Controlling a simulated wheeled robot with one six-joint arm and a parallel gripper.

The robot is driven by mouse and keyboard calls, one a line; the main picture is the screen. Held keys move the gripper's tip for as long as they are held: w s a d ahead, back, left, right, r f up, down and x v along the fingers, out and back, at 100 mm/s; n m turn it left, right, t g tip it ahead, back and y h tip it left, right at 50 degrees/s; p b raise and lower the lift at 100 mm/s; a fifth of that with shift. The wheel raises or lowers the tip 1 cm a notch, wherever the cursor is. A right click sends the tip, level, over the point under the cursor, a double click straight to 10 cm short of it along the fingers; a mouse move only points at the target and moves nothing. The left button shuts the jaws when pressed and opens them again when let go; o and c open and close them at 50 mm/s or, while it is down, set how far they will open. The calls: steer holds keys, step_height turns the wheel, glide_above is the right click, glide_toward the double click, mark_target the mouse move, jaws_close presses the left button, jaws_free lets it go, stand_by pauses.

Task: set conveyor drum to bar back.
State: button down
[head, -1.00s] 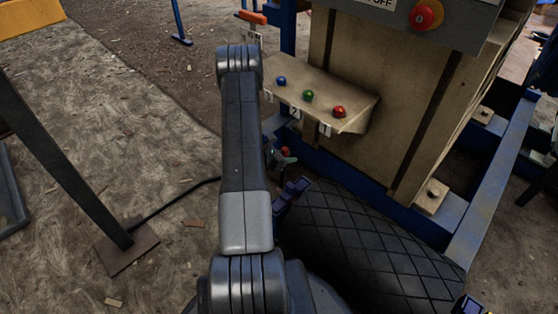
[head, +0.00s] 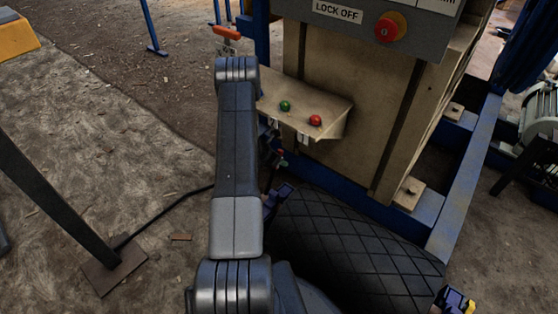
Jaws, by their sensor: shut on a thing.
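The conveyor drum (head: 355,240) is the black roller with a diamond-patterned surface at the lower middle, in a blue frame. My gripper (head: 274,157) is mostly hidden behind my own arm, just above and left of the drum's left end. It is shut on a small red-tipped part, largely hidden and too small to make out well. A blue bracket (head: 277,198) stands at the drum's left end. I cannot tell which position the drum's bar is in.
A LOCK OFF panel (head: 360,25) with a red knob (head: 391,26) is above.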

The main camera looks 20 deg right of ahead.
steer(key=shift+d, duration=0.1)
steer(key=c, duration=1.2)
jaws_free()
steer(key=shift+w+d+f, duration=0.1)
steer(key=shift+f, duration=0.05)
steer(key=shift+o, duration=0.2)
steer(key=p+v, duration=0.3)
steer(key=v, duration=1.1)
steer(key=shift+f, duration=0.1)
steer(key=b+x, duration=0.3)
steer(key=x, duration=1)
steer(key=shift+d+f, duration=0.2)
